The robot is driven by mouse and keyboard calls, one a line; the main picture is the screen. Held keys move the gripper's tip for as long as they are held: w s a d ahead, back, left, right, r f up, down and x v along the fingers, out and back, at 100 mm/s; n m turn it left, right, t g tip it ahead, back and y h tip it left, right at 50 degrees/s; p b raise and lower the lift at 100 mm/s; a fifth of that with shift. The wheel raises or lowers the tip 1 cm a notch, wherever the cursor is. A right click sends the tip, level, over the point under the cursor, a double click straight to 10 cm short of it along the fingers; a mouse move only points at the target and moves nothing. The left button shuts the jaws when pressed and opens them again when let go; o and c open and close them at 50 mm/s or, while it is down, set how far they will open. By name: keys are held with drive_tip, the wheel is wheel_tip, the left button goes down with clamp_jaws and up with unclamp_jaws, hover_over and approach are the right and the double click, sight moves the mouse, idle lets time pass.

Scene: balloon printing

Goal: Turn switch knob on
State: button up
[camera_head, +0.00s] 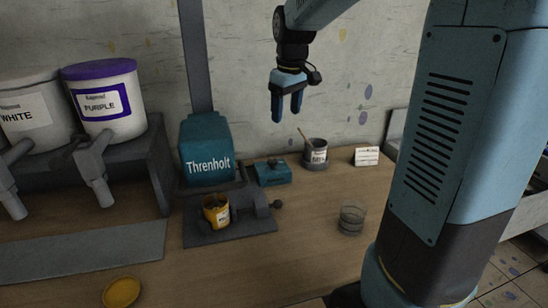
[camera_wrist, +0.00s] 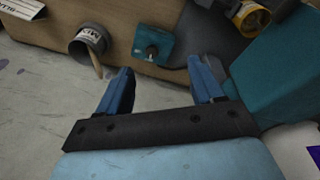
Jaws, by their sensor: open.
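The switch is a small teal box (camera_head: 273,174) with a dark knob (camera_head: 272,162) on top, standing on the table to the right of the teal Threnholt machine (camera_head: 207,150). My gripper (camera_head: 286,112) is open and empty, pointing down, high above the switch and apart from it. In the wrist view, the teal box (camera_wrist: 160,38) with its knob (camera_wrist: 152,51) shows beyond my open fingers (camera_wrist: 160,72). I cannot tell the knob's on or off position.
A grey can with a stick (camera_head: 317,152) and a white card (camera_head: 367,156) stand right of the switch. A yellow can (camera_head: 216,212) sits on the machine base. A clear glass (camera_head: 351,218), a yellow lid (camera_head: 121,292) and paint buckets (camera_head: 104,100) are farther off.

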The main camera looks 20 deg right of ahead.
sight(273, 161)
drive_tip(key=w+f+n+g, duration=0.25)
drive_tip(key=w+f, duration=0.55)
drive_tip(key=w, duration=0.4)
drive_tip(key=shift+n+t, duration=0.25)
drive_tip(key=f, duration=1.4)
drive_tip(key=shift+w+a, duration=0.15)
drive_tip(key=shift+a, duration=0.15)
